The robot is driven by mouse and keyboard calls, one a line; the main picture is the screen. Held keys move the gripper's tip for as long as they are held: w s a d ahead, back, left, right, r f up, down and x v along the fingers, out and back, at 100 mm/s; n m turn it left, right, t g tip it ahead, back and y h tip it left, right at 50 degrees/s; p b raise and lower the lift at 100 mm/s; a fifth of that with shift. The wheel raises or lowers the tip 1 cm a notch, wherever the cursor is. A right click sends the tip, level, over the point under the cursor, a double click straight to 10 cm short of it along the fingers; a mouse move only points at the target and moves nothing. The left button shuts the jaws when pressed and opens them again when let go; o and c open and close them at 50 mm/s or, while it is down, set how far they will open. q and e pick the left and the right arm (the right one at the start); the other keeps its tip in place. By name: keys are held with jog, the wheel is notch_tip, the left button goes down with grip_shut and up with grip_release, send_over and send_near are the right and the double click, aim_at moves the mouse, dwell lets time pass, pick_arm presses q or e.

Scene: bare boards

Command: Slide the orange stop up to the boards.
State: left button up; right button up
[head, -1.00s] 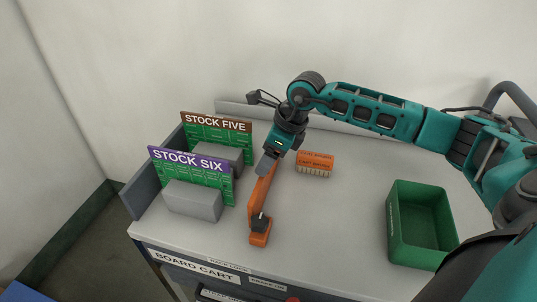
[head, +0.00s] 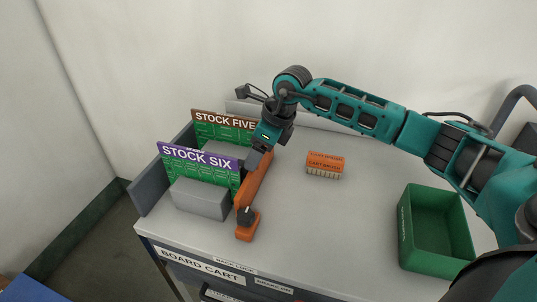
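The orange stop (head: 252,188) is a long bar on the cart top, running from front to back, with a dark knob near its front end. It stands just right of two upright green boards, the purple-topped STOCK SIX (head: 198,165) in front and the brown-topped STOCK FIVE (head: 224,126) behind. The stop is at or very close to the right edge of STOCK SIX; I cannot tell if they touch. My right gripper (head: 254,164) points down at the back part of the stop. Its fingertips are too small to read. My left gripper is out of view.
Grey blocks stand at the boards, one in front of STOCK SIX (head: 200,199). A grey wall (head: 152,193) edges the cart's left side. An orange brush (head: 325,165) lies right of the stop. A green bin (head: 437,229) stands at right.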

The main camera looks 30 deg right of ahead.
jog(key=shift+w+a+r, duration=0.1)
jog(key=o, duration=1.4)
jog(key=shift+w+a, duration=0.1)
jog(key=v, duration=1.3)
